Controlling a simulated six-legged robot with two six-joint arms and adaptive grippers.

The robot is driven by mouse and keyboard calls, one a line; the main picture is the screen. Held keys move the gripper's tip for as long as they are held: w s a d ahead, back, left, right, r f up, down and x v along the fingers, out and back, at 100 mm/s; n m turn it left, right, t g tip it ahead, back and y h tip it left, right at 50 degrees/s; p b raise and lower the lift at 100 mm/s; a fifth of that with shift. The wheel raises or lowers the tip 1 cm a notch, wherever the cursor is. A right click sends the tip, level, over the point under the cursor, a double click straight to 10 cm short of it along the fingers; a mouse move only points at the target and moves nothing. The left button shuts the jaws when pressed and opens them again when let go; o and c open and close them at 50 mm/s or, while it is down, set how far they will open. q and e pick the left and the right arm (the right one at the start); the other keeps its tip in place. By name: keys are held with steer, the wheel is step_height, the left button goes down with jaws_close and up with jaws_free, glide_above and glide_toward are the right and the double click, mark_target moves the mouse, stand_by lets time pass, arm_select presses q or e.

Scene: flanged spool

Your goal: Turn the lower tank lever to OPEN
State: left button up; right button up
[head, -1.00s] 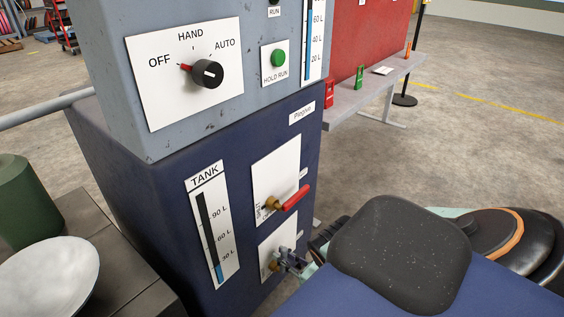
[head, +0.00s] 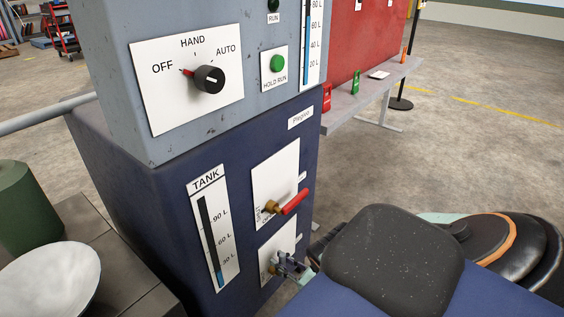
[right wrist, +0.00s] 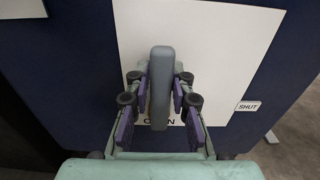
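The lower tank lever (right wrist: 161,85) is a grey-blue handle in the right wrist view. In the head view the right gripper (head: 291,267) is at the lower white plate (head: 279,243), where the lever is mostly hidden. My left gripper is not in view.
The upper lever (head: 295,202) with a red handle sits just above, on its own plate. A TANK gauge (head: 212,230) is to the left on the blue cabinet (head: 165,210). A white bowl (head: 50,280) and green container (head: 25,210) stand lower left.

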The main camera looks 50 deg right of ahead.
steer(key=o, duration=0.4)
steer(key=s, duration=1.2)
steer(key=shift+d, duration=0.45)
